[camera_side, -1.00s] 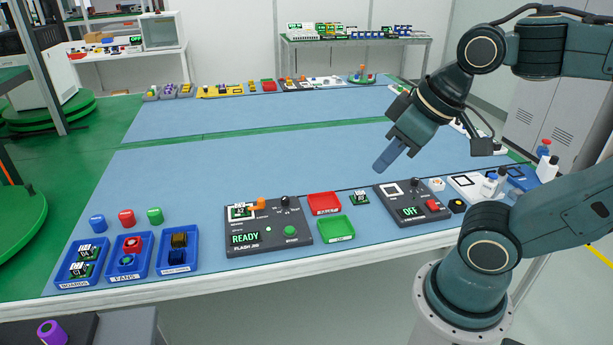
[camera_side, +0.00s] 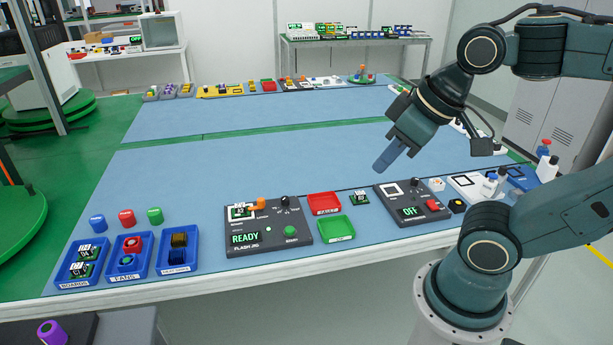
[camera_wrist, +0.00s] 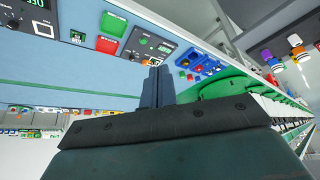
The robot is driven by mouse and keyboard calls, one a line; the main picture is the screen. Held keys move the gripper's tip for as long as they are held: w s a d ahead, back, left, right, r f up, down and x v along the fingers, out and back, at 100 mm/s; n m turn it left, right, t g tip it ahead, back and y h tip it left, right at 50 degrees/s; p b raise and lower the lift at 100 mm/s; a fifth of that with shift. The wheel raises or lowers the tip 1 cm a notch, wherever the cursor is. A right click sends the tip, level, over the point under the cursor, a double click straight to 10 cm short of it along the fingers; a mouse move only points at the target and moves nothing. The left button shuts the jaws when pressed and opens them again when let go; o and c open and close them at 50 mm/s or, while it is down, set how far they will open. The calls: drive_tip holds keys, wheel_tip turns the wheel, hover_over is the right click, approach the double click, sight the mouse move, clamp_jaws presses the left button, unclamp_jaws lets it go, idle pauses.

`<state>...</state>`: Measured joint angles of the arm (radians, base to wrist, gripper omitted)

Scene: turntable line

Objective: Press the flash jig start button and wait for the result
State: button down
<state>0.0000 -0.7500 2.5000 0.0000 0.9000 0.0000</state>
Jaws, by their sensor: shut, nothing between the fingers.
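The flash jig (camera_side: 268,227) is a dark grey box near the front edge of the table. Its display (camera_side: 245,239) reads READY in green. Its round green start button (camera_side: 291,231) sits on the lower right of the box, with a small green light to its left. A green board (camera_side: 240,211) sits in the white nest at the jig's upper left, beside an orange part. My gripper (camera_side: 385,166) is shut and empty, in the air above the table, up and right of the jig and not touching it. The jig (camera_wrist: 151,46) also shows in the wrist view, beyond the fingers.
A red tray (camera_side: 324,203) and a green tray (camera_side: 336,229) stand right of the jig. A second dark box (camera_side: 412,212) reading OFF stands further right, with a loose board between. Blue bins (camera_side: 128,256) stand at the left. The table's middle is clear.

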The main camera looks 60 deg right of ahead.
drive_tip(key=shift+w, duration=0.1)
drive_tip(key=m+t+y, duration=0.3)
drive_tip(key=m, duration=0.2)
hover_over(294, 230)
wheel_tip(294, 230, down, 22)
drive_tip(key=shift+r, duration=0.25)
drive_tip(key=shift+f, duration=0.1)
idle(0.4)
drive_tip(key=shift+f, duration=4.25)
